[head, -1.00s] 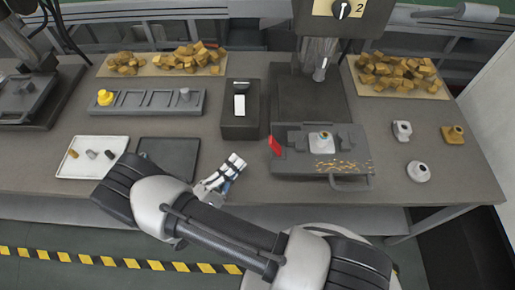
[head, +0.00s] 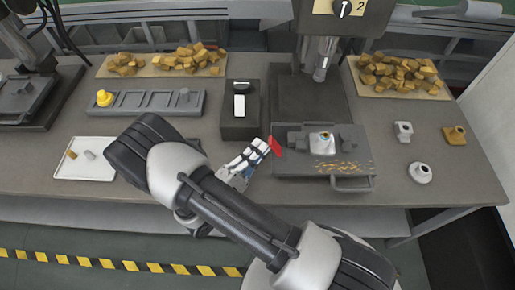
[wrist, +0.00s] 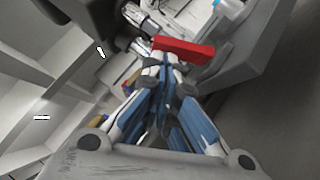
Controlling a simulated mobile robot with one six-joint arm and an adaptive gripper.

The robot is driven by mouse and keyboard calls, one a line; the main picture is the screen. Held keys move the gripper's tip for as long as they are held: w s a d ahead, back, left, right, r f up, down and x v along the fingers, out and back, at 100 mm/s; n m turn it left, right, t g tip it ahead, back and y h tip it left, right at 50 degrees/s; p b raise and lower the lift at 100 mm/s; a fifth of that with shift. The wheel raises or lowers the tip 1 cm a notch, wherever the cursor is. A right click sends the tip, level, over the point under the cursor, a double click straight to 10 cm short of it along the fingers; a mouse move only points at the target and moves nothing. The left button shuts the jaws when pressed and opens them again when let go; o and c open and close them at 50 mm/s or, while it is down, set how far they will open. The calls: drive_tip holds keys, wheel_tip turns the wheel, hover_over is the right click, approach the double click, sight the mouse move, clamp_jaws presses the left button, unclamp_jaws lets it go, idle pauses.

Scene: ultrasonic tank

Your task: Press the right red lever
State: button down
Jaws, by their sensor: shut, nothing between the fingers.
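The red lever (head: 274,146) sticks out from the left side of the grey vise-like fixture (head: 287,165) under the drill press. My gripper (head: 263,147) is shut and empty, just left of the lever in the head view. In the wrist view the red lever (wrist: 184,48) lies across the picture right beyond the shut fingertips (wrist: 168,62). I cannot tell whether the fingertips touch it. A small light part (head: 322,142) sits in the fixture.
A black box with a white switch (head: 239,106) stands behind my gripper. A white tray (head: 84,174) and a grey slotted rack (head: 145,110) lie to the left. Light fittings (head: 420,173) stand at the right. Wood-coloured chunks (head: 401,73) lie on a back mat.

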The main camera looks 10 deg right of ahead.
drive_tip(key=shift+r, duration=0.15)
drive_tip(key=shift+r+m+g+y+p, duration=0.15)
drive_tip(key=shift+m+g+y+p, duration=0.25)
drive_tip(key=shift+m, duration=0.4)
